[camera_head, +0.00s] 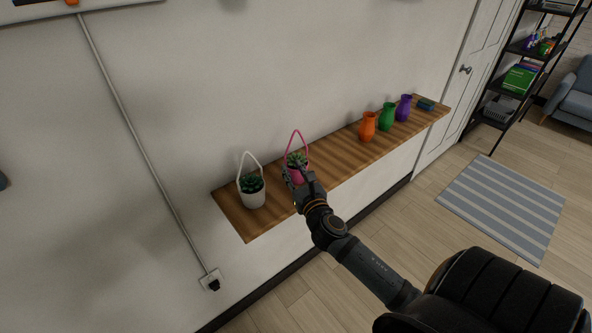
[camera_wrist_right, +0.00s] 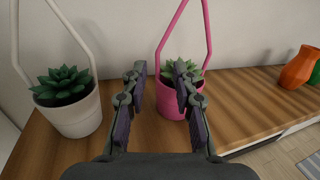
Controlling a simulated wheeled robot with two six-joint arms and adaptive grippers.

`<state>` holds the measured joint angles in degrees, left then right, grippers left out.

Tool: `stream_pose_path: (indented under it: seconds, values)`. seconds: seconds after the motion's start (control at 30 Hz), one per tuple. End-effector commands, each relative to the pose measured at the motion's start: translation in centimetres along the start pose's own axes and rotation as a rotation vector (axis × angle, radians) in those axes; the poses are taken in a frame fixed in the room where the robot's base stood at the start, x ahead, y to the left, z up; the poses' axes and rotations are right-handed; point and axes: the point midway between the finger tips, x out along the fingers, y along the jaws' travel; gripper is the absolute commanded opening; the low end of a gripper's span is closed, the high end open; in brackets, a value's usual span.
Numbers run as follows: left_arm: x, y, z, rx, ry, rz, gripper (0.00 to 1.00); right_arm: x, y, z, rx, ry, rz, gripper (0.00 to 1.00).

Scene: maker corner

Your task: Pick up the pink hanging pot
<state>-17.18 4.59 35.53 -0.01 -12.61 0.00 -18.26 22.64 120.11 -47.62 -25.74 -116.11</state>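The pink hanging pot (camera_head: 297,174) stands on the wooden wall shelf (camera_head: 340,160), with a green succulent in it and a tall pink loop handle. It also shows in the right wrist view (camera_wrist_right: 172,103), just ahead of my right gripper. My right gripper (camera_head: 294,178) is at the front of the pot and hides part of it. In the right wrist view the fingers (camera_wrist_right: 160,75) are apart, with the pot beyond and partly between them; I cannot tell whether they touch it. My left gripper is not in view.
A white hanging pot (camera_head: 253,197) with a succulent stands left of the pink one. Orange (camera_head: 367,127), green (camera_head: 386,117) and purple (camera_head: 403,108) vases stand farther right on the shelf. The shelf between the pink pot and orange vase is clear. A wall lies behind.

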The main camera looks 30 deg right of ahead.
Motion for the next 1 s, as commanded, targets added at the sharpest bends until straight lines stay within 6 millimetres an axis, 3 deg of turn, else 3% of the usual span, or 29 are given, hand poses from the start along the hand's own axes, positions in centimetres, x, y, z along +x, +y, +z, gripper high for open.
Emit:
stream_pose_path:
  seconds: [0.27,0.53,0.8,1.0]
  values:
    - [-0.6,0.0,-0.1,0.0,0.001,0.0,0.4,1.6,0.0,0.0,0.003,0.001,-0.001,0.29]
    - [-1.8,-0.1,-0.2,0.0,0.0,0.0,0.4,5.9,0.2,-0.3,0.004,0.001,-0.001,0.29]
    - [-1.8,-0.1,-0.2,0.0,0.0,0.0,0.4,6.4,0.2,-0.5,0.003,0.001,0.001,0.29]
    - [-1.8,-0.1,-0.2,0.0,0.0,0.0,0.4,6.4,0.2,-0.5,0.003,0.001,0.0,0.04]
